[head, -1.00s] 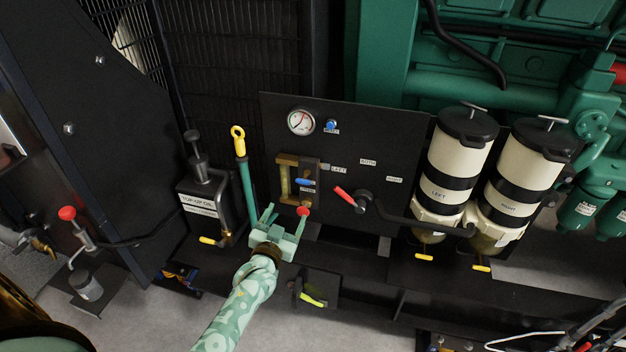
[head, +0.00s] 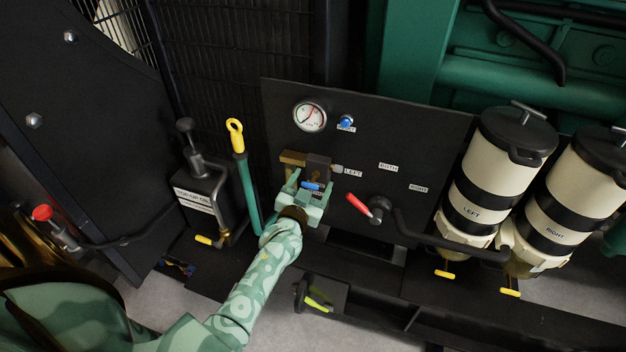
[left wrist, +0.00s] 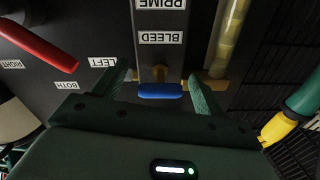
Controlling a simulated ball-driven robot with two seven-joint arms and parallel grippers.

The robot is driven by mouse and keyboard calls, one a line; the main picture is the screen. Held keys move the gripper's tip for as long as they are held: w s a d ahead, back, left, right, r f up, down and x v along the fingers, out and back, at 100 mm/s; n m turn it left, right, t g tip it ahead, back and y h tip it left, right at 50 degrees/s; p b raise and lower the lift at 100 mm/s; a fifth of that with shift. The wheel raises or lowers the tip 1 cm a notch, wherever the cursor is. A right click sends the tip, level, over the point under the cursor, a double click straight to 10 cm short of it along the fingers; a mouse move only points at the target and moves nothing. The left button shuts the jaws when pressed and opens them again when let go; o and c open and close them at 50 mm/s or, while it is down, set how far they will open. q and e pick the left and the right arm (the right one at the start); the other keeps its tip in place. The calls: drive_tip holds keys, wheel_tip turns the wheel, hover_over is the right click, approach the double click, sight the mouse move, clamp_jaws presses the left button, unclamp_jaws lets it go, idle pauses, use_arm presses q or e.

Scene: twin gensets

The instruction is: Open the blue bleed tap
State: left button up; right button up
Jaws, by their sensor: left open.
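The blue bleed tap (head: 311,186) is a short blue handle on the brass fitting of the black panel, below the gauge. In the left wrist view the blue tap (left wrist: 160,91) lies crosswise under the BLEED label (left wrist: 161,38). My left gripper (head: 308,180) is open, its green fingers pointing at the panel. In the left wrist view its fingers (left wrist: 160,88) stand on both sides of the tap, with a gap at each end. Whether they reach to the tap's depth I cannot tell. My right gripper is not in view.
A red lever (head: 359,205) sticks out right of the tap, and a blue knob (head: 347,121) sits beside the gauge (head: 309,116). A yellow-ringed dipstick (head: 236,136) stands to the left. Two cream filters (head: 497,165) are at the right.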

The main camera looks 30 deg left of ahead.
use_arm(q)
drive_tip(key=shift+c, duration=0.9)
drive_tip(key=c, duration=0.7)
drive_tip(key=shift+c, duration=0.2)
